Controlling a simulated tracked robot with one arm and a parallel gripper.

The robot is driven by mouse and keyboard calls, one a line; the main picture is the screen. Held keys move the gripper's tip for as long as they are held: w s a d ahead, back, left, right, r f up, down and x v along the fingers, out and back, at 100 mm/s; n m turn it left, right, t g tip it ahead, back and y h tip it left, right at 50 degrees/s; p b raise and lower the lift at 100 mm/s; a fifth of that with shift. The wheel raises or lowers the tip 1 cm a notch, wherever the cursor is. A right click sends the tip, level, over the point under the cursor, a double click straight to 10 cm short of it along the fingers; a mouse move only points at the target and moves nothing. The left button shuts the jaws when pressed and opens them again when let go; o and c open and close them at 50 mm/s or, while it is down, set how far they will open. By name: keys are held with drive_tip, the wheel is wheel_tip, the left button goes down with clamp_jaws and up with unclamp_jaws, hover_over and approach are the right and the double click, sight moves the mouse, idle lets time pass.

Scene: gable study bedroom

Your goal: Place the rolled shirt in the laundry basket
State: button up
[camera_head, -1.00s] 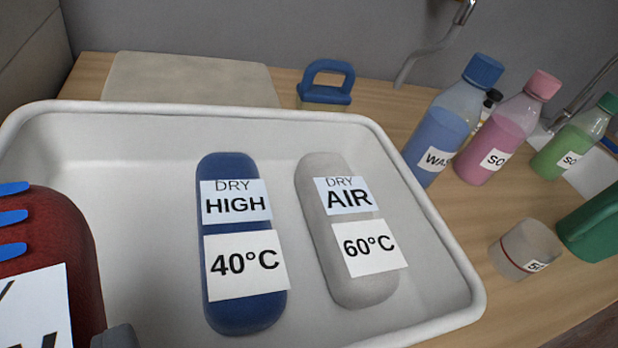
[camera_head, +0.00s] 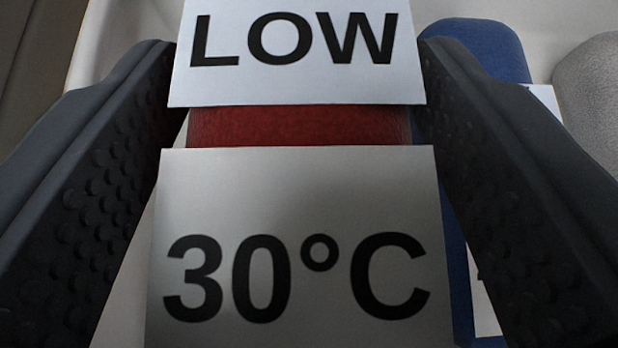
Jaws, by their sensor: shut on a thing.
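A red rolled garment (camera_head: 300,127) fills the middle of the view, very close. It carries a white label reading LOW (camera_head: 290,82) and a second label reading 30°C (camera_head: 300,235). My gripper (camera_head: 296,60) has one dark, studded finger on each side of the red roll and is shut on it. The labels hide most of the roll. A blue roll (camera_head: 480,42) lies just to the right, partly behind the right finger. A grey roll (camera_head: 597,85) is cut off at the right edge. The laundry basket is not in view.
The rolls lie in a white tray (camera_head: 560,22). Its wall shows at the upper left, behind the left finger. The blue roll is very close to my right finger. The table around the tray is out of view.

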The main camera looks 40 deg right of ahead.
sight(301, 183)
drive_tip(key=shift+f, duration=2.65)
drive_tip(key=shift+f, duration=0.15)
drive_tip(key=o, duration=1.1)
drive_tip(key=shift+c, duration=0.2)
drive_tip(key=shift+v, duration=6.05)
